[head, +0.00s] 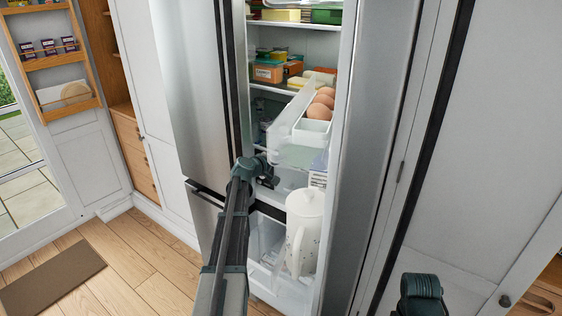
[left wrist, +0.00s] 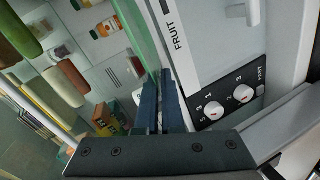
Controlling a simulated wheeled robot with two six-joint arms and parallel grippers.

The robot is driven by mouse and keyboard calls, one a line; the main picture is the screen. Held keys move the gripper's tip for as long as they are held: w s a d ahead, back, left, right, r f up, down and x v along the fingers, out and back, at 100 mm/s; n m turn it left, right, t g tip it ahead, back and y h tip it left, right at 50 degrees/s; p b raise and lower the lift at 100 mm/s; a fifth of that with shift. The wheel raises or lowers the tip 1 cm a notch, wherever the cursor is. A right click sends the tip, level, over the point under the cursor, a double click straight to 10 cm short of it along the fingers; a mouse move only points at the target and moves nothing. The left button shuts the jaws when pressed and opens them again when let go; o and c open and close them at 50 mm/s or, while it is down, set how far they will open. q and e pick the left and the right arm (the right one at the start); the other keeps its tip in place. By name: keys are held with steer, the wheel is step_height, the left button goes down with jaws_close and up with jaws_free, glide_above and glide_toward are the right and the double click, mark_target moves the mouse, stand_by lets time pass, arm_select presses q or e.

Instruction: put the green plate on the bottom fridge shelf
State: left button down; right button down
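No green plate can be made out in either view. The fridge stands open in the head view, with its lower shelf area (head: 292,178) partly hidden by my left arm.
A speckled white pitcher (head: 305,230) stands in a low clear bin. Brown eggs (head: 321,104) sit in a white tray above it. Upper shelves hold boxes (head: 268,71).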

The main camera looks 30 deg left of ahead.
arm_select(q)
steer(key=c, duration=1.1)
jaws_free()
steer(key=shift+f, duration=0.1)
steer(key=shift+o, duration=0.2)
steer(key=shift+r, duration=0.2)
steer(key=d+p+v, duration=0.1)
steer(key=p+v, duration=0.2)
steer(key=v, duration=0.8)
steer(key=shift+s+a, duration=0.15)
steer(key=shift+a, duration=0.3)
steer(key=shift+s+r+p, duration=0.1)
steer(key=shift+s+p, duration=0.25)
steer(key=shift+c, duration=0.2)
